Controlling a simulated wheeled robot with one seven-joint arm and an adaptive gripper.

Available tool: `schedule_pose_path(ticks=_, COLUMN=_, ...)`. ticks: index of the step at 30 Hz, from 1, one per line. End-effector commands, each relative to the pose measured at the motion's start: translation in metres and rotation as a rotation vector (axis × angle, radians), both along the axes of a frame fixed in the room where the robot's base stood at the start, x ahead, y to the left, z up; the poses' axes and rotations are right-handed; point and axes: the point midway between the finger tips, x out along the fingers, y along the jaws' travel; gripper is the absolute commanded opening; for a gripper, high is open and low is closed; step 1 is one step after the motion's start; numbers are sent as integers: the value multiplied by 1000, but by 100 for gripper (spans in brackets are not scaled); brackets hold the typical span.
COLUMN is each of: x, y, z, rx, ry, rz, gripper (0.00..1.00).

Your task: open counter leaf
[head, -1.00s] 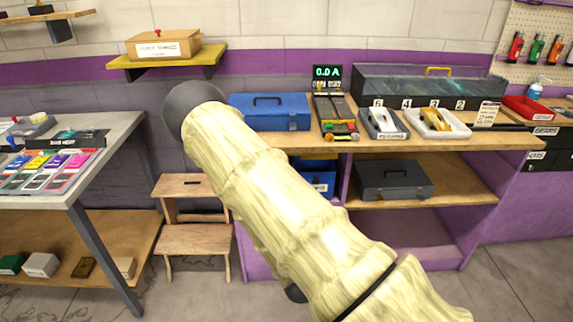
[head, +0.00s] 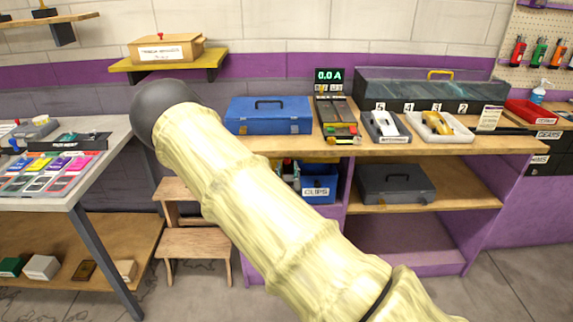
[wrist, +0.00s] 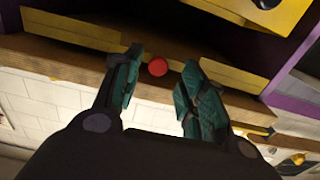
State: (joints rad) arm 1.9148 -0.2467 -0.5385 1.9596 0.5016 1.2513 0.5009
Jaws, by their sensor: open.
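My gripper (wrist: 160,78) is open in the wrist view, its two teal-padded fingers apart. A small red round knob (wrist: 158,68) shows between the fingertips, in front of wooden boards (wrist: 60,55); I cannot tell whether it belongs to the counter leaf. Nothing is held. In the head view my arm crosses the middle and hides my gripper. The wooden counter (head: 390,147) stands behind my arm on the right. I cannot make out a separate counter leaf in the head view.
A blue toolbox (head: 268,117), a meter (head: 330,82) and slot cars in trays stand on the counter. A wooden step stool (head: 195,243) is on the floor between the counter and the left table (head: 85,190). A yellow shelf (head: 170,64) hangs on the wall.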

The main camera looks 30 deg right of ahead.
Motion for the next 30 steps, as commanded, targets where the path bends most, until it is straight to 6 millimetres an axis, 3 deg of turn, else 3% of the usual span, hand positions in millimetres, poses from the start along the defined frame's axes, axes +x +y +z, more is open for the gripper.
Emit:
schedule_pose_path(ticks=9, x=32, y=-20, z=0, rx=0, ry=1, rz=-1, gripper=41)
schedule_pose_path(ticks=22, x=38, y=-24, z=-1, rx=0, ry=1, rz=-1, gripper=41)
schedule_pose_path(ticks=28, x=38, y=-24, z=-1, rx=0, ry=1, rz=0, gripper=5)
schedule_pose_path(ticks=30, x=38, y=-23, z=-1, rx=0, ry=1, rz=0, gripper=0)
